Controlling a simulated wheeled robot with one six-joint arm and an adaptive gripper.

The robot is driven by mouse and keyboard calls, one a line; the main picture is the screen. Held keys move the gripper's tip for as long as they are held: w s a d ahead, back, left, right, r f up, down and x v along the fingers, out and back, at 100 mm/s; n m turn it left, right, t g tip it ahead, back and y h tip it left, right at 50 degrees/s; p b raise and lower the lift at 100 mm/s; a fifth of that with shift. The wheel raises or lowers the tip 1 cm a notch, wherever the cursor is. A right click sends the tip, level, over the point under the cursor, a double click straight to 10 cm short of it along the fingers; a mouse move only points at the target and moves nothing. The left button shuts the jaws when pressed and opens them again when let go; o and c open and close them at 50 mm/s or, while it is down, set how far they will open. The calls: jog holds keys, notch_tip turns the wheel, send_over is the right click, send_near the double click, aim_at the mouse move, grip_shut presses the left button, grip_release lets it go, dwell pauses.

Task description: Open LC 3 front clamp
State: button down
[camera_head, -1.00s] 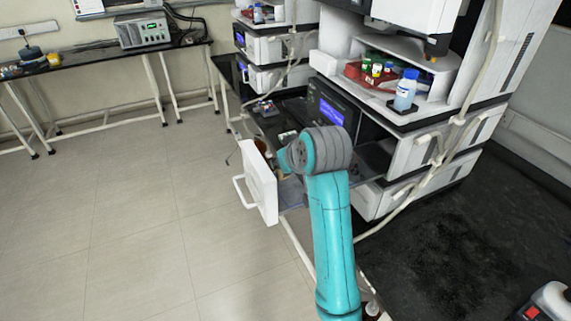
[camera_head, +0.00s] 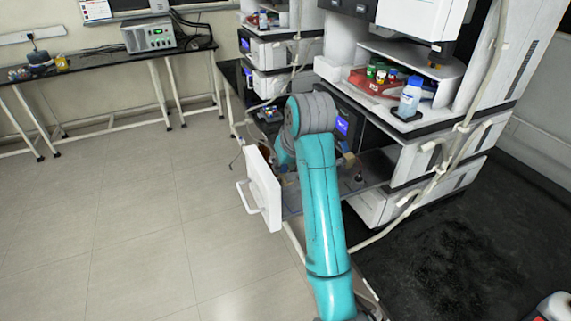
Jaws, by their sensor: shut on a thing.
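The nearer LC stack stands right of centre, and its module with a blue screen (camera_head: 342,126) is partly covered by my arm. A white front panel with a handle (camera_head: 263,190) stands out to the left of this stack, with an open tray area behind it. Small brown and dark parts show there, too small to make out. I cannot pick out the front clamp. My teal arm reaches over the open area, and its grey joint and forearm hide my gripper and whatever is at it.
A blue-capped bottle (camera_head: 410,95) and a red tray (camera_head: 372,82) of small bottles sit on the stack's shelf. Pale tubing hangs down the stack's right side. A second stack (camera_head: 283,50) and a side bench (camera_head: 95,62) stand behind. The tiled floor at left is clear.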

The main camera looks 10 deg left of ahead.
jog(key=shift+s+a+f, duration=0.15)
jog(key=shift+s+a, duration=0.05)
jog(key=shift+a, duration=0.15)
jog(key=c, duration=1)
grip_release()
jog(key=shift+a, duration=0.1)
jog(key=shift+c, duration=0.2)
jog(key=shift+w+d, duration=0.1)
jog(key=shift+d, duration=0.15)
jog(key=shift+d, duration=0.1)
